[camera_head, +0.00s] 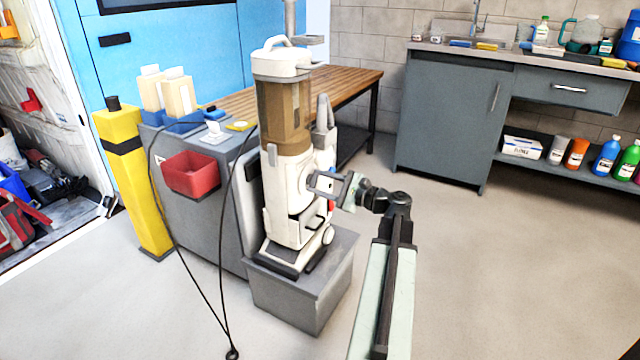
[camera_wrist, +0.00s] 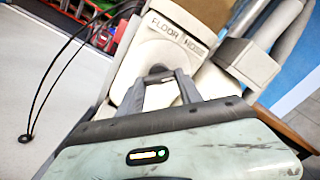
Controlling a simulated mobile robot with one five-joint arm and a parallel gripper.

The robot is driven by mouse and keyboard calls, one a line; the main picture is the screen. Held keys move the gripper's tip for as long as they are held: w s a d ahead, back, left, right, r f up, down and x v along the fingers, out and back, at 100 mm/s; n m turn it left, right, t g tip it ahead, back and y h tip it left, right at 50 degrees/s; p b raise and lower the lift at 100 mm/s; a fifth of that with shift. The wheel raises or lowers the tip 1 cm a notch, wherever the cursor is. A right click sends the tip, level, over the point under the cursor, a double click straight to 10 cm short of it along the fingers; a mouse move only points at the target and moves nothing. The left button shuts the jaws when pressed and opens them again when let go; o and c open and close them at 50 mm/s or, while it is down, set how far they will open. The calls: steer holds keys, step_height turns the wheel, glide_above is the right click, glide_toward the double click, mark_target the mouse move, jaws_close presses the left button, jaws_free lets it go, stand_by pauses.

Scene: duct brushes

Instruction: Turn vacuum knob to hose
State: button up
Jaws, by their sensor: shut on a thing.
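The upright vacuum (camera_head: 290,150) is white with a brown clear canister and stands on a grey block. My gripper (camera_head: 314,181) reaches its right side from the right. In the wrist view, the dial face carries the words FLOOR on the left and HOSE on the right. My gripper (camera_wrist: 160,83) is shut on the small dark knob (camera_wrist: 157,71) on that face, below the words. The fingers hide most of the knob, so I cannot tell which word it points to. In the head view the knob is hidden behind my gripper.
The grey block (camera_head: 300,295) juts out below the vacuum. A red bin (camera_head: 190,173) hangs on the grey cabinet to the left, and a black cord (camera_head: 222,285) hangs down to the floor. A wooden bench (camera_head: 345,88) stands behind. Floor to the right is clear.

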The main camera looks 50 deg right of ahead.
steer(key=o, duration=1.4)
steer(key=v, duration=0.8)
steer(key=shift+a+f, duration=0.1)
